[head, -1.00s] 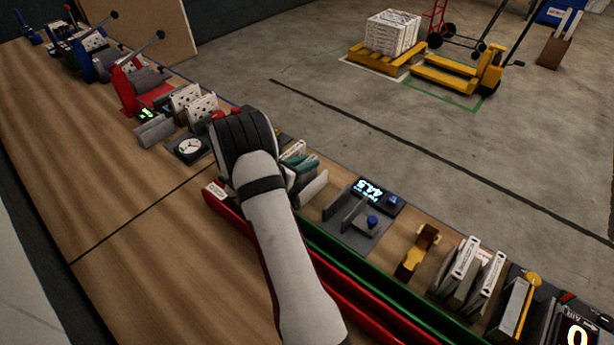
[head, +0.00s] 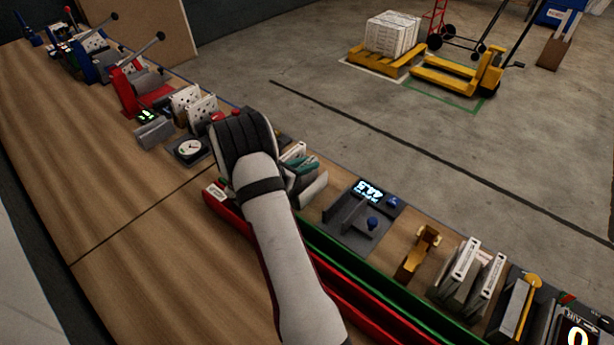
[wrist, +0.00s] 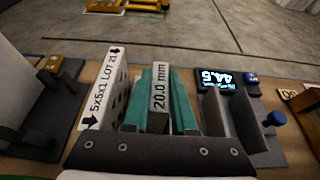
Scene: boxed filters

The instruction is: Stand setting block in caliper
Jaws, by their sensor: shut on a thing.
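The setting block (wrist: 159,88), a grey bar marked "20.0 mm", stands upright between the teal fingers of my gripper (wrist: 160,80) in the wrist view. The gripper is shut on it. In the head view my gripper (head: 304,167) is mostly hidden behind my own wrist, and I cannot make out the block there. The caliper (wrist: 243,122) is just right of the gripper, with two upright grey jaws, an open gap between them, a blue knob and a display reading about 44.5. In the head view the caliper (head: 343,222) is also right of the gripper.
A white perforated panel marked "5x5x1 LOT 21" (wrist: 108,88) stands close left of the gripper. Red and green rails (head: 335,258) run along the bench front. A brass-coloured fixture (head: 418,253) and upright filters (head: 470,270) stand right of the caliper.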

